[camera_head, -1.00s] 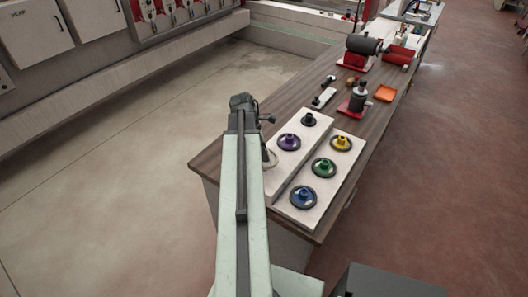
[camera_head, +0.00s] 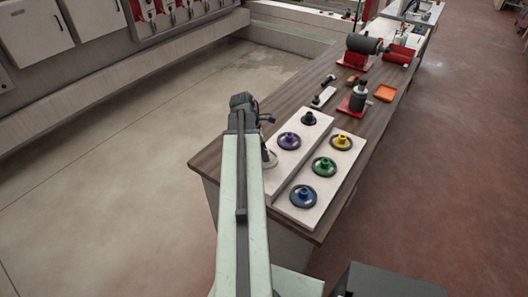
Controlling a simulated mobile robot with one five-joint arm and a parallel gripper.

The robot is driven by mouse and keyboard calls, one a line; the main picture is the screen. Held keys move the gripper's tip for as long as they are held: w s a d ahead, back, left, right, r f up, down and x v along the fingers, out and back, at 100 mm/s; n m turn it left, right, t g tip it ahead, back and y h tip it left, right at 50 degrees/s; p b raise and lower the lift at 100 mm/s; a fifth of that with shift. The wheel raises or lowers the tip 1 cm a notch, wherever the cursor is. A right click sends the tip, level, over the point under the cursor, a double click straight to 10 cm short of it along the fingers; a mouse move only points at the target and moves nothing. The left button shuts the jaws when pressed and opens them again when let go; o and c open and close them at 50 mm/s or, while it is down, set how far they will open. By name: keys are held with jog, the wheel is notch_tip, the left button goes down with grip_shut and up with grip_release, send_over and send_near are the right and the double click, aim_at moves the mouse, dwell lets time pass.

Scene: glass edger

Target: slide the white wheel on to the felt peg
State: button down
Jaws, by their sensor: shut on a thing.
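My gripper (camera_head: 266,134) is at the end of my pale green arm, over the near left end of the pale board. It is small, and the arm partly hides it. A whitish wheel (camera_head: 271,159) shows just under it, its left side hidden behind the arm. The gripper appears shut on this wheel, though the grip itself is not clear. A dark upright post (camera_head: 359,92) stands on a red base farther along the bench. It may be the felt peg; I cannot tell for sure.
The stepped pale board (camera_head: 285,178) holds purple (camera_head: 289,141), black (camera_head: 309,118), yellow (camera_head: 341,142), green (camera_head: 323,166) and blue (camera_head: 302,195) wheels. Floor lies open left of the bench (camera_head: 207,160).

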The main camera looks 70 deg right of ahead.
jog(key=shift+f+b, duration=2.45)
jog(key=shift+b, duration=0.05)
jog(key=c, duration=0.8)
grip_release()
jog(key=shift+r, duration=0.15)
jog(key=p+v, duration=0.7)
jog(key=p, duration=0.1)
jog(key=shift+w+r, duration=0.1)
jog(key=shift+r, duration=0.3)
jog(key=shift+f, duration=0.15)
